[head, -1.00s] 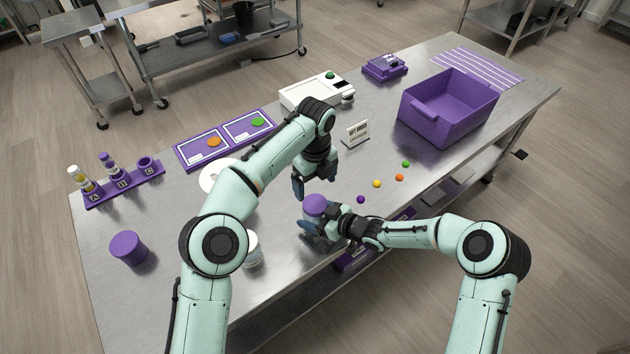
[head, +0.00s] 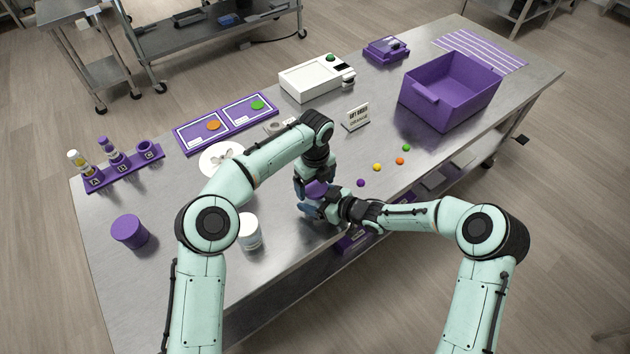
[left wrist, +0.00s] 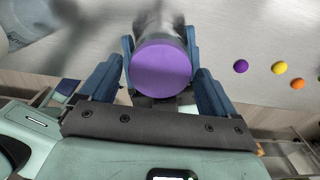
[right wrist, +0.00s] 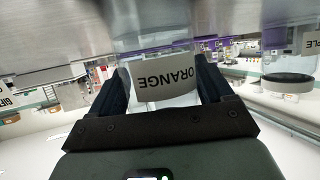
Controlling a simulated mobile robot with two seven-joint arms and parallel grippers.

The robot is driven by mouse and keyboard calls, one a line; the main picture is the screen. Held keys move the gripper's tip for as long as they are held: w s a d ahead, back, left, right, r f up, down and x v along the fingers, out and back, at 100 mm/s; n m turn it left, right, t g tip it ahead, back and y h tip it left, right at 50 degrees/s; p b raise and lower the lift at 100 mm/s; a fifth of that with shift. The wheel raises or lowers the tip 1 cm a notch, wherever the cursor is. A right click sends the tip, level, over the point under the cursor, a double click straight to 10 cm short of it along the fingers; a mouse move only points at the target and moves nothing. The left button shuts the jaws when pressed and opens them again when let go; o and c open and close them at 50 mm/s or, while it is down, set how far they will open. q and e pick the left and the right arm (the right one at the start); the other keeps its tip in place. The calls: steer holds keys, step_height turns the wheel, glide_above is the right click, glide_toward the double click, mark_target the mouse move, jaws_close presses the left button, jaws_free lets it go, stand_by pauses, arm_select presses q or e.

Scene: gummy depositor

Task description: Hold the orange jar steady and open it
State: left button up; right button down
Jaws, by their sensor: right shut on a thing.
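The orange jar is a clear jar with a purple lid (head: 316,188), near the table's front edge. Its label, reading ORANGE (right wrist: 160,84), shows upside down in the right wrist view. My right gripper (head: 320,207) is shut around the jar body, one finger on each side. My left gripper (head: 313,184) points down from above at the lid. Most of the jar body is hidden by the grippers in the head view.
Several coloured gummies, including a yellow one (head: 377,167), lie right of the jar.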

arm_select(q)
steer(key=c, duration=0.9)
steer(key=n, duration=1)
steer(key=o, duration=1.2)
steer(key=shift+c, duration=0.2)
steer(key=shift+r, duration=0.1)
